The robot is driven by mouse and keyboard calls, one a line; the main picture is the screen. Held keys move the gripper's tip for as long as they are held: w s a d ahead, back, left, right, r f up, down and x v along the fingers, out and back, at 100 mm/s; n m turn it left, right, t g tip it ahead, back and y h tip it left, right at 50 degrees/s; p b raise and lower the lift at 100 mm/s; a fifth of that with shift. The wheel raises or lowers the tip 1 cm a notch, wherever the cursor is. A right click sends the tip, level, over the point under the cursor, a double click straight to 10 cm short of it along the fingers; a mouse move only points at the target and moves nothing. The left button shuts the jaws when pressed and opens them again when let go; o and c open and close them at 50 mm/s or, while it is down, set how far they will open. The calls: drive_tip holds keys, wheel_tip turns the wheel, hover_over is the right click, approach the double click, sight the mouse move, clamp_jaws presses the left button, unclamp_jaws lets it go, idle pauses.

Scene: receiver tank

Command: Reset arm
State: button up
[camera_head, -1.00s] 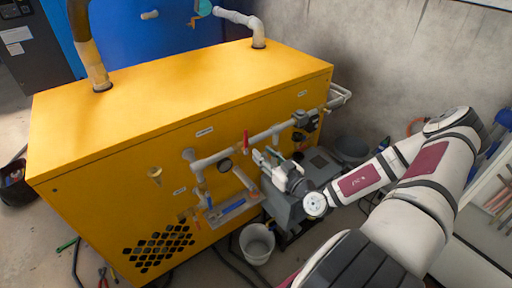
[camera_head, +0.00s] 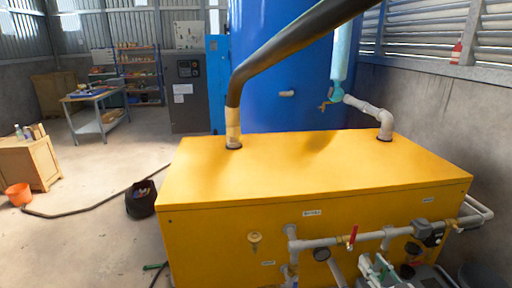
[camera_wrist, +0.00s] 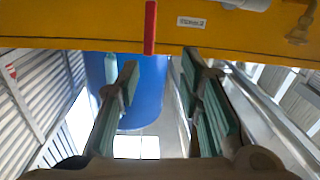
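My gripper (camera_head: 378,270) shows at the bottom edge of the head view, in front of the yellow cabinet (camera_head: 300,170) and below its front pipe. In the wrist view my gripper (camera_wrist: 158,75) is open, with its two green-padded fingers apart and nothing between them. A red valve handle (camera_head: 352,238) stands on the pipe, above and left of the gripper. The handle also shows in the wrist view (camera_wrist: 150,27), beyond the fingertips and apart from them. Most of my arm is below the head view.
A blue tank (camera_head: 290,70) stands behind. A workbench (camera_head: 95,97), wooden cabinet (camera_head: 30,163), orange bucket (camera_head: 18,194) and black bag (camera_head: 141,199) are left. Open floor lies between them.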

drive_tip(key=s+a+r+m+g+y, duration=0.3)
drive_tip(key=a+r+m+g, duration=0.3)
drive_tip(key=m, duration=0.5)
drive_tip(key=s+a+r+m+g+y, duration=0.2)
drive_tip(key=a+r+m+g+y, duration=0.15)
drive_tip(key=a+m, duration=0.6)
drive_tip(key=s+a+r+m+g+y, duration=0.35)
drive_tip(key=a+m+g, duration=0.2)
drive_tip(key=m, duration=0.75)
drive_tip(key=s+d+r+n+t+h, duration=0.1)
drive_tip(key=s+r+n+h, duration=0.4)
drive_tip(key=n, duration=1)
drive_tip(key=s+d+r+n+t+h, duration=0.1)
drive_tip(key=s+r+n+h, duration=0.5)
drive_tip(key=r+n, duration=0.6)
drive_tip(key=n, duration=0.4)
drive_tip(key=shift+s+d+r+t+h, duration=0.2)
drive_tip(key=shift+d+t+h, duration=0.1)
drive_tip(key=shift+h, duration=0.1)
